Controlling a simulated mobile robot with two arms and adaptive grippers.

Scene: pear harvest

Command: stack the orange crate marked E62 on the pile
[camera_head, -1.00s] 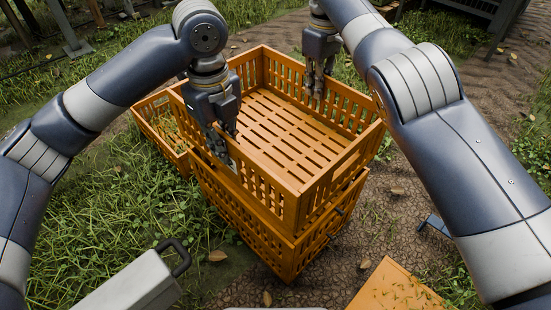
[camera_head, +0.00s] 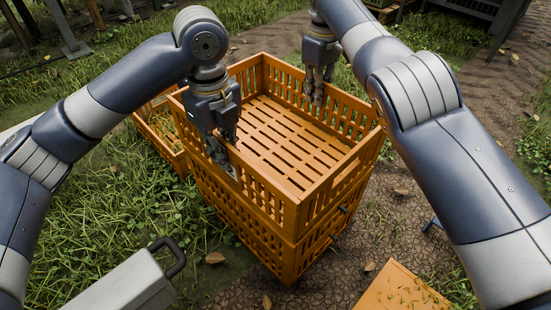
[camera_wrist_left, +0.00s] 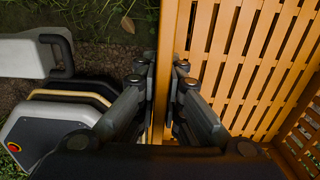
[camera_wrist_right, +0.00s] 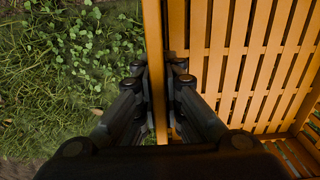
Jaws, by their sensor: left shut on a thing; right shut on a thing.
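An orange slatted crate (camera_head: 340,187) is empty and sits upright on another orange crate (camera_head: 288,262), their walls nearly lined up. No E62 mark is legible. My left gripper (camera_head: 222,160) is shut on the upper crate's left wall, and the left wrist view shows that wall (camera_wrist_left: 167,50) between the fingers. My right gripper (camera_head: 317,96) is shut on the far wall, and the right wrist view shows that wall (camera_wrist_right: 153,45) between the fingers. The finger pads are partly hidden. The lower crate's far sides are hidden.
Another orange crate (camera_head: 150,135) with greenery in it stands close on the left of the pile. An orange surface (camera_head: 400,292) with leaf bits lies at bottom right. Grass borders the pile on the left; bare earth with fallen leaves lies to the right.

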